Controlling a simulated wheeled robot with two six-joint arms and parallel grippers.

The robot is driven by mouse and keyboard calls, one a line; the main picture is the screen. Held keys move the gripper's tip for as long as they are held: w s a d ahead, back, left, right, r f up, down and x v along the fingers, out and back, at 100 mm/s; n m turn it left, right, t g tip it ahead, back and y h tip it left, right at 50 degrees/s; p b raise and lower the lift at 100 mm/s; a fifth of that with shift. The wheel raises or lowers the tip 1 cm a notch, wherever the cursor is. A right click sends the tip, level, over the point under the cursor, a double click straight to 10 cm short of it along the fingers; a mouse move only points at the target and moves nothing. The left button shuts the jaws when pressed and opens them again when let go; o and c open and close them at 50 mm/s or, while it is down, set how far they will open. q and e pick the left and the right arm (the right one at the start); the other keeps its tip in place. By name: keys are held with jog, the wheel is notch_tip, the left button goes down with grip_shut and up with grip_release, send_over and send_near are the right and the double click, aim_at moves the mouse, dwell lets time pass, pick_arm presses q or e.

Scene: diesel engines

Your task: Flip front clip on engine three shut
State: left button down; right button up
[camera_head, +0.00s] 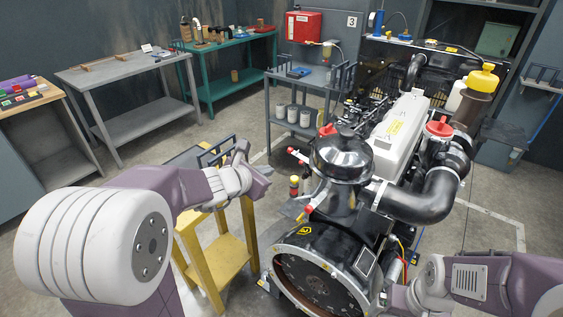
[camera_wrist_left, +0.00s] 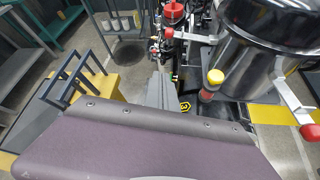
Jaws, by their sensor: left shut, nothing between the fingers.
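Engine three (camera_head: 403,133) stands at centre right, with a black domed canister (camera_head: 342,158) at its near end. A pale clip lever with a red tip (camera_head: 308,210) sticks out from the canister's near side; the left wrist view shows it at right (camera_wrist_left: 309,131). A second red-tipped lever (camera_head: 297,154) sticks out farther back and also shows in the left wrist view (camera_wrist_left: 180,34). My left gripper (camera_head: 254,183) is shut and empty, left of the canister and apart from both levers. My right gripper is low at the right by the engine; its fingers are not clear.
A yellow stand (camera_head: 228,262) with a dark rack is under and beside my left gripper. A yellow-capped red bottle-like part (camera_head: 294,186) is between gripper and canister. A grey cart (camera_head: 290,95) stands behind. A large black pipe (camera_head: 425,203) curves right of the canister.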

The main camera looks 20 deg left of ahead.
aim_at(300, 156)
pick_arm(q)
jog(key=w+d+p, duration=0.1)
jog(key=w+d, duration=0.1)
jog(key=w, duration=0.4)
jog(key=shift+w+d+r+p, duration=0.2)
jog(key=shift+w+d+p, duration=0.15)
jog(key=shift+d+p, duration=0.05)
jog(key=shift+f, duration=0.1)
